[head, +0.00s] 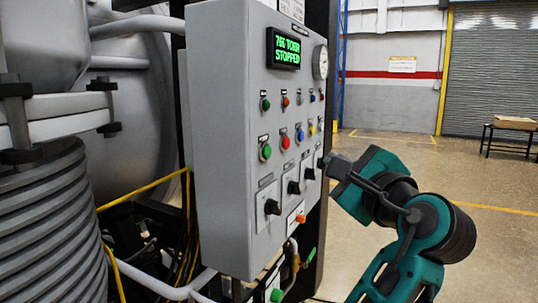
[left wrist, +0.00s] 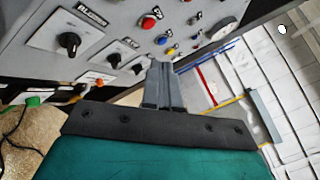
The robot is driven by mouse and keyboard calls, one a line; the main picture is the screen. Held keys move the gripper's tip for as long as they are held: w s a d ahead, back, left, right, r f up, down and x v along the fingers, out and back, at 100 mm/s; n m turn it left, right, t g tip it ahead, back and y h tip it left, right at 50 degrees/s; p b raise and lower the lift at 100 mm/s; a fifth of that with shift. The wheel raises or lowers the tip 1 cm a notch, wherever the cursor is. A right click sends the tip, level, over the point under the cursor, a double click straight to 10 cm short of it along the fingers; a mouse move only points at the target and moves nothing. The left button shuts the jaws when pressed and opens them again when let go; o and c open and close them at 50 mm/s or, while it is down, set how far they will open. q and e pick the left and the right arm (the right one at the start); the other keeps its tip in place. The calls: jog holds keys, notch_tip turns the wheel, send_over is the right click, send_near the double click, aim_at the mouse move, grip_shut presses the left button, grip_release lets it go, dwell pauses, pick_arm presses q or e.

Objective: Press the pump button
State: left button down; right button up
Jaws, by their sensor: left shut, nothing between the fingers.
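The grey control panel (head: 228,120) carries a row of large push buttons: green (head: 265,151), red (head: 285,142), blue (head: 300,136) and yellow (head: 311,130). Their labels are too small to read, so I cannot tell which is the pump button. The left wrist view shows the red (left wrist: 149,22), blue (left wrist: 161,40) and yellow (left wrist: 170,51) buttons above my fingers. My left gripper (head: 324,162) is shut and empty at the panel's right side, below the yellow button and near the rightmost black knob (head: 309,174). I cannot tell whether it touches the panel. My right gripper is not in view.
A green-lit display (head: 287,48) ends in "STOPPED"; a round gauge (head: 320,62) sits beside it. Small indicator lamps (head: 285,101) sit above the buttons; black rotary knobs (head: 271,207) and an orange switch (head: 300,218) sit below. Pipes and yellow cables surround the panel. Open floor lies to the right.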

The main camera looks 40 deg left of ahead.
aim_at(268, 152)
pick_arm(q)
jog(key=shift+a, duration=0.1)
jog(key=s+a+b, duration=0.1)
jog(key=s+a, duration=0.1)
jog(key=a, duration=0.6)
jog(key=shift+a+b, duration=0.2)
jog(key=shift+b, duration=0.1)
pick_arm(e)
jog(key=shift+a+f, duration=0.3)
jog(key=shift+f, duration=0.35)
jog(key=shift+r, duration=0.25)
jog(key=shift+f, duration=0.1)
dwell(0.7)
